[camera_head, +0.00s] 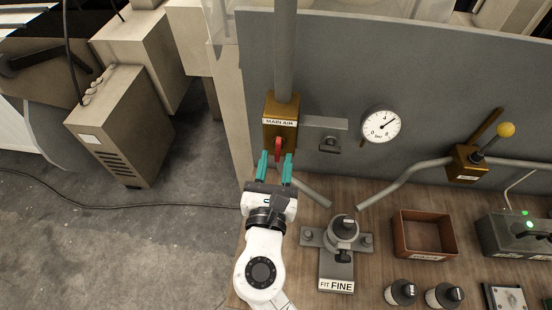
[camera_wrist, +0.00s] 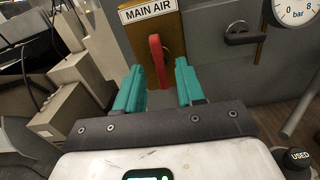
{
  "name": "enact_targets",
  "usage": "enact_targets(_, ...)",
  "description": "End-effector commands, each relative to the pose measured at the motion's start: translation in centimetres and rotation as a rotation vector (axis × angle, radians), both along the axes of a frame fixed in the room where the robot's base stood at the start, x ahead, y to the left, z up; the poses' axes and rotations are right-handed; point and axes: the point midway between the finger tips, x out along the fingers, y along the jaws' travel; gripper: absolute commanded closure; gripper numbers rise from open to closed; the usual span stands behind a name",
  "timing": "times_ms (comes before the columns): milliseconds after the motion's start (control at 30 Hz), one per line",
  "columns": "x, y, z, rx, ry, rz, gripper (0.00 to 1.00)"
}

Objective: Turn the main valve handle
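The main valve handle (camera_head: 278,148) is a red lever on the brass-coloured box labelled MAIN AIR (camera_head: 279,109), mounted on the grey panel. In the wrist view the red handle (camera_wrist: 159,60) stands near upright on the box (camera_wrist: 168,25). My gripper (camera_head: 275,160) has teal fingers spread apart, one to each side of the handle's line. In the wrist view my gripper (camera_wrist: 158,80) is open, with the handle's lower end seen between the fingers. I cannot tell whether the fingers reach around it; no contact shows.
A yellow-knobbed lever (camera_head: 505,130) is further right.

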Motion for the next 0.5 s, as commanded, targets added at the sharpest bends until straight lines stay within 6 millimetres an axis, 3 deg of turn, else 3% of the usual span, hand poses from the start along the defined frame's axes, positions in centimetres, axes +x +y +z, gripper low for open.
enact_targets(500, -4.6, 0.1, 0.0, 0.0, 0.0, 0.0, 0.62)
